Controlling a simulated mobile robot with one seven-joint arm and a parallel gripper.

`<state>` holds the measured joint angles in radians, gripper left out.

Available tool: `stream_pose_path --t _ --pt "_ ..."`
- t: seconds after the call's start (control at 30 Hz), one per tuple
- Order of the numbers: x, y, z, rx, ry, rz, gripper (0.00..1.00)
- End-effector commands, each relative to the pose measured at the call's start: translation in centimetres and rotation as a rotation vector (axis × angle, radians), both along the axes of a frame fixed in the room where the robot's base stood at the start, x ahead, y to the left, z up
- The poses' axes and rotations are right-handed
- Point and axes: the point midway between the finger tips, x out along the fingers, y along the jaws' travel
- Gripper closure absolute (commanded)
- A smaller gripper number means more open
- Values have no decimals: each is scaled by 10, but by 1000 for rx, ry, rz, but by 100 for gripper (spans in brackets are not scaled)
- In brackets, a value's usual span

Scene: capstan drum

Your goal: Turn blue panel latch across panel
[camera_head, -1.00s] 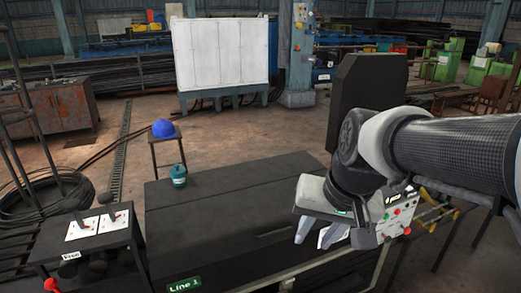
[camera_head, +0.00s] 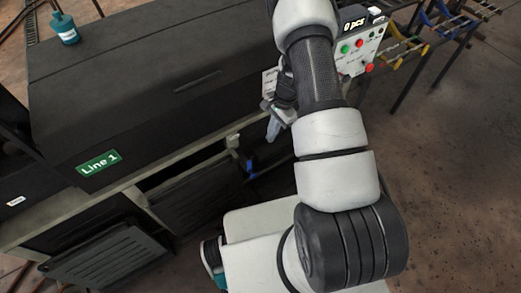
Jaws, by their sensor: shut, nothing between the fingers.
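A small blue piece, likely the blue panel latch (camera_head: 250,168), shows at the front of the machine, below its top edge. It is small and partly in shadow, so I cannot tell which way it is turned. A dark panel (camera_head: 195,200) stands to its left under the frame rail. My gripper (camera_head: 273,132) is shut and empty, above and a little right of the blue piece in the picture. It looks apart from it. My arm hides part of the gripper and the machine's right end.
The black machine cover (camera_head: 150,85) carries a green "Line 1" sign (camera_head: 99,163). A teal container (camera_head: 66,30) stands on its far left. A control box (camera_head: 360,45) with buttons is right of my arm. A slatted dark panel (camera_head: 110,260) leans low at left.

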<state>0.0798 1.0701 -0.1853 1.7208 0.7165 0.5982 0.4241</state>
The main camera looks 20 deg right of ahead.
Motion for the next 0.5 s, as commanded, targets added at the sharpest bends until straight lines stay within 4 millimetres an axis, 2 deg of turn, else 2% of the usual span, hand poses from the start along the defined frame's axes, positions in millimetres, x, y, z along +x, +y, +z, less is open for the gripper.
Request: stream_pose_path --t 0.27,0.5 --pt "-5 6 -36 -1 10 -9 100" --pt "-9 18 -87 -1 9 -8 100"
